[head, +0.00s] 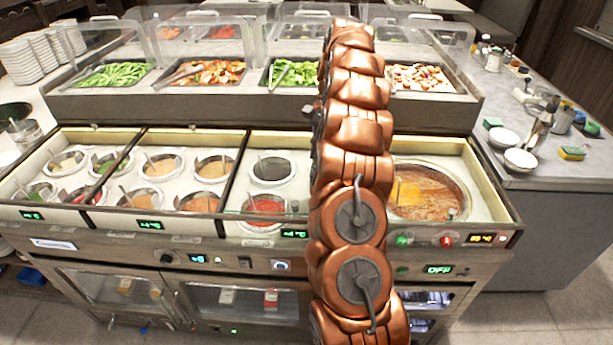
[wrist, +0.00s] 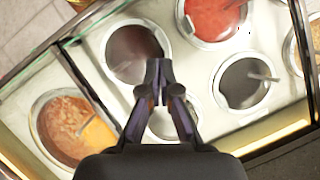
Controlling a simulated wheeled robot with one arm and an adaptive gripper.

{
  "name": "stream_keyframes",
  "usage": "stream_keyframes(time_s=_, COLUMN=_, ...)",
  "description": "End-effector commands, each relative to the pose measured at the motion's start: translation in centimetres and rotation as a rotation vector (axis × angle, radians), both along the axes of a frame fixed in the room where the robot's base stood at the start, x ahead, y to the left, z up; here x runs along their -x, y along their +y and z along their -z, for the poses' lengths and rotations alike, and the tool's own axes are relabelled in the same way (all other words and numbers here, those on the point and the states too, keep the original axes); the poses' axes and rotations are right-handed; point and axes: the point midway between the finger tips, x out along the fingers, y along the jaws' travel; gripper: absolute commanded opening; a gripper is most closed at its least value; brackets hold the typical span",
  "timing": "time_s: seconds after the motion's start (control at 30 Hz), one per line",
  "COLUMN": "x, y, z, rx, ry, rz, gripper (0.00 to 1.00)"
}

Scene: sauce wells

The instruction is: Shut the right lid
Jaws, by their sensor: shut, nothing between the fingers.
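The sauce counter (head: 160,228) spans the head view, its wells uncovered from above. Clear curved panels stand over the food trays behind, one at the right (head: 440,35); I cannot tell from the frames which piece is the right lid. My gripper (wrist: 158,68) is shut and empty in the wrist view, over the wells. A brown well (wrist: 130,52) lies just beyond its tips, with a dark well (wrist: 245,82) to the right. In the head view my copper arm rises over the right half of the counter, and the gripper cannot be made out.
A large soup pot (head: 430,195) sits in the right section and also shows in the wrist view (wrist: 62,125). A red sauce well (head: 262,207) is left of my arm. The side counter (head: 500,100) holds bowls and bottles. Open floor lies at the lower right.

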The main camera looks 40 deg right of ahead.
Motion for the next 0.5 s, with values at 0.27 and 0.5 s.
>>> stream_keyframes(time_s=0.27, x=0.2, y=1.0, z=2.4, rx=-0.002, ry=-0.001, rz=-0.004, gripper=0.0)
stream_keyframes(time_s=0.5, x=0.6, y=1.6, z=3.6, rx=-0.003, ry=0.003, rz=-0.003, gripper=0.0)
